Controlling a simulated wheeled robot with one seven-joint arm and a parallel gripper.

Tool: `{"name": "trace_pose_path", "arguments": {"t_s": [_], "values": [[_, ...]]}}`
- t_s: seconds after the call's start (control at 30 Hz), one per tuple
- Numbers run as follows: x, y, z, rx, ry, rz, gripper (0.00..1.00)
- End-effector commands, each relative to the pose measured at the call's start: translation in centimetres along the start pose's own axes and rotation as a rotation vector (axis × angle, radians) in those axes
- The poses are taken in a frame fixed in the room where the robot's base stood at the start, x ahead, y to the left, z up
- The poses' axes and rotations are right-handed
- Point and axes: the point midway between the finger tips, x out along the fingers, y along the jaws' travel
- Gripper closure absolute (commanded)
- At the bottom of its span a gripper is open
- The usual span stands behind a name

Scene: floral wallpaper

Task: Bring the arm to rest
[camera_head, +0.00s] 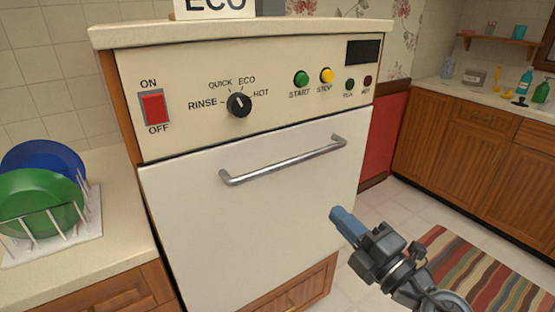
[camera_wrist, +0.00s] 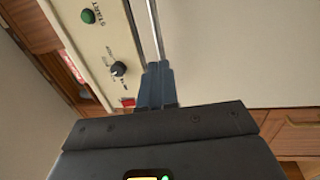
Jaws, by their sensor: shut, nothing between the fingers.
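My gripper (camera_head: 338,215) is shut and empty, with its blue fingers together in front of the lower right part of the dishwasher door (camera_head: 250,215). In the wrist view the shut fingers (camera_wrist: 158,72) point toward the door, and the metal handle (camera_wrist: 154,30) runs beyond them. The handle (camera_head: 283,162) also shows in the head view, above and left of the gripper. The fingers look apart from the handle in the head view. The door is closed. My arm reaches in from the bottom right.
The control panel (camera_head: 250,95) has a red switch (camera_head: 153,108), a dial (camera_head: 239,104) and buttons. A rack (camera_head: 60,232) with blue and green plates stands at left. A striped rug (camera_head: 475,275) lies at right, before wooden cabinets (camera_head: 460,150). Floor between is clear.

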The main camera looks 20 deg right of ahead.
Motion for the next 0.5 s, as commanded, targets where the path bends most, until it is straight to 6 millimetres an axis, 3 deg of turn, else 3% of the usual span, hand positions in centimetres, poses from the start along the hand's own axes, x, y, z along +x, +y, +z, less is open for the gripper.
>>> {"name": "trace_pose_path", "arguments": {"t_s": [0.17, 0.27, 0.5], "values": [[-1.7, -0.4, -0.5, 0.040, 0.006, -0.004, 1.00], [-4.6, -1.0, -1.4, 0.120, 0.010, -0.007, 1.00], [-13.6, -1.6, -4.2, 0.420, -0.022, -0.024, 1.00]]}}
